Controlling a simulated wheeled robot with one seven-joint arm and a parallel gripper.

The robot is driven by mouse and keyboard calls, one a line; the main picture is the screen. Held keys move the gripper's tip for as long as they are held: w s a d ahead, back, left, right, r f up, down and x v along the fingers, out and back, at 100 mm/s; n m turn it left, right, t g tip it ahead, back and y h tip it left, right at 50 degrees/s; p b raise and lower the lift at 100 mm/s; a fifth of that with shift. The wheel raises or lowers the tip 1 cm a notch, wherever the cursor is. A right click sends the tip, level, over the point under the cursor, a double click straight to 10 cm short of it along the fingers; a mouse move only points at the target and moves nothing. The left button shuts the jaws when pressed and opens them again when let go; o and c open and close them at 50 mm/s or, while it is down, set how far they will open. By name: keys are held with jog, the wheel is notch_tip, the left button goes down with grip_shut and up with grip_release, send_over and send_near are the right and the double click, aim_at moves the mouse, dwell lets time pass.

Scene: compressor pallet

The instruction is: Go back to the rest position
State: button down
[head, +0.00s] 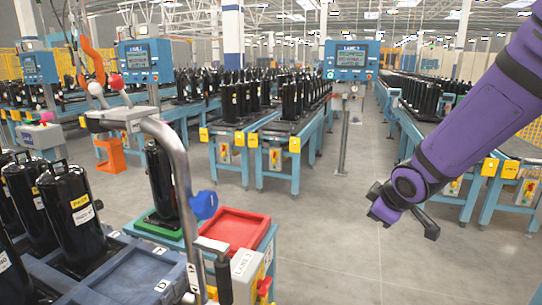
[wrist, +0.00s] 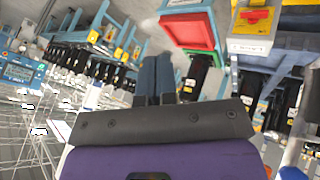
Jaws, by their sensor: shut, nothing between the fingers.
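My gripper (wrist: 156,64) shows in the wrist view with its two dark fingers side by side, shut and empty. In the head view my purple arm reaches in from the upper right and its wrist end hangs over open floor, right of centre. The fingers cannot be made out clearly there. Nothing touches the gripper. A black compressor (head: 160,180) stands upright on a green tray (head: 158,226), well to the left of my arm. A red tray (head: 236,229) beside it looks empty.
A pallet (head: 128,272) with several black compressors is at the lower left. A curved grey metal post (head: 184,190) rises in front of it. Conveyor lanes with compressors and a blue display panel (head: 352,60) stand farther back. Grey floor (head: 340,220) is clear in the middle.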

jog(key=s+d+r+m+h, duration=0.2)
jog(key=s+d+r+m, duration=0.35)
jog(key=s+r, duration=0.6)
jog(key=s+r+m+g, duration=0.1)
jog(key=s+r+m, duration=0.1)
jog(key=s, duration=0.5)
jog(key=s+r+m+g+y, duration=0.1)
jog(key=s+m, duration=0.2)
jog(key=s, duration=0.4)
jog(key=shift+r, duration=0.4)
jog(key=shift+w+a, duration=0.1)
jog(key=shift+w, duration=0.05)
